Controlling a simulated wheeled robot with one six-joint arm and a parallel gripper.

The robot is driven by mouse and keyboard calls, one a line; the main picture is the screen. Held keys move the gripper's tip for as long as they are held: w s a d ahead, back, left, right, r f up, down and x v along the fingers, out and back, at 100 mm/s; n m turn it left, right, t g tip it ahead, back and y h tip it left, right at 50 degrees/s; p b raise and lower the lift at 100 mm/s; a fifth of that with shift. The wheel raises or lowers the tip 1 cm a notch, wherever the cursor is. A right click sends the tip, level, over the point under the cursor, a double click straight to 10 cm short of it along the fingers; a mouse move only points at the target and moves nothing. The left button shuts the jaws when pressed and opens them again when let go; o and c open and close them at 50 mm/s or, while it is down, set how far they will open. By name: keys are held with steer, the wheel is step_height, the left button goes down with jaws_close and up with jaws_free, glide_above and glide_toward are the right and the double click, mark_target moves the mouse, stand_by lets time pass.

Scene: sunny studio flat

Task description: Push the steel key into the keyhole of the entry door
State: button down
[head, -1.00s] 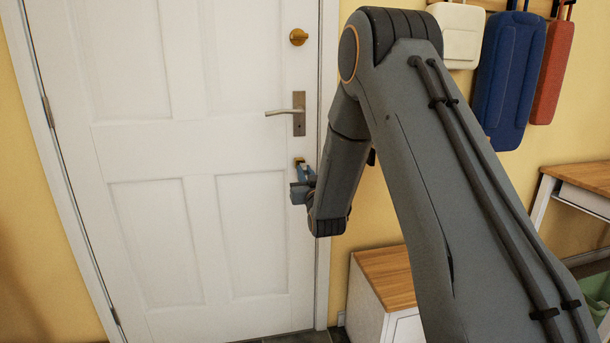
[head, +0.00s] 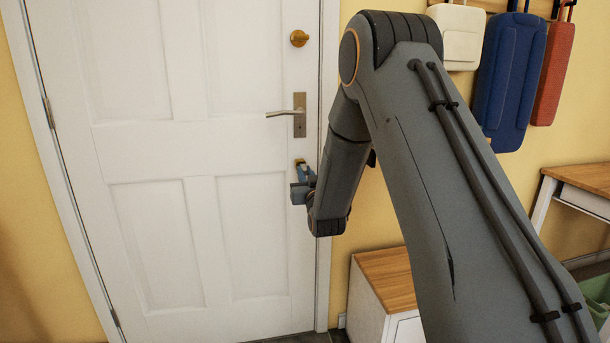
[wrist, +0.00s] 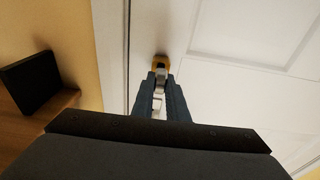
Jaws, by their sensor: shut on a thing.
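The white entry door (head: 150,155) is shut and fills the left of the head view. A small brass lock plate (head: 299,162) sits on it below the lever handle; it also shows in the wrist view (wrist: 161,58). My gripper (head: 305,173) is at this plate. In the wrist view, my gripper (wrist: 161,82) is shut on the steel key (wrist: 160,73), a small grey piece between the fingertips. The key's front end is right at the brass plate. The keyhole is hidden, and I cannot tell how deep the key is in it.
The lever handle (head: 287,113) is just above my gripper, with a brass knob (head: 299,38) higher up. The door frame (head: 326,90) is close on the right. A low wood-topped cabinet (head: 386,275) stands right of the door. Bags (head: 508,75) hang at the upper right.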

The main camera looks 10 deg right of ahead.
steer(key=shift+w+r+b, duration=0.1)
steer(key=shift+w+b, duration=0.35)
steer(key=shift+w, duration=0.6)
stand_by(2.1)
steer(key=c, duration=1.2)
jaws_free()
steer(key=shift+s+f+p, duration=0.15)
steer(key=shift+s+p, duration=0.2)
steer(key=shift+s, duration=0.8)
steer(key=shift+s+f+p, duration=0.2)
steer(key=shift+s+p, duration=0.1)
steer(key=shift+s, duration=0.9)
steer(key=shift+s+f+p, duration=0.15)
steer(key=shift+s+p, duration=0.2)
steer(key=shift+s, duration=0.8)
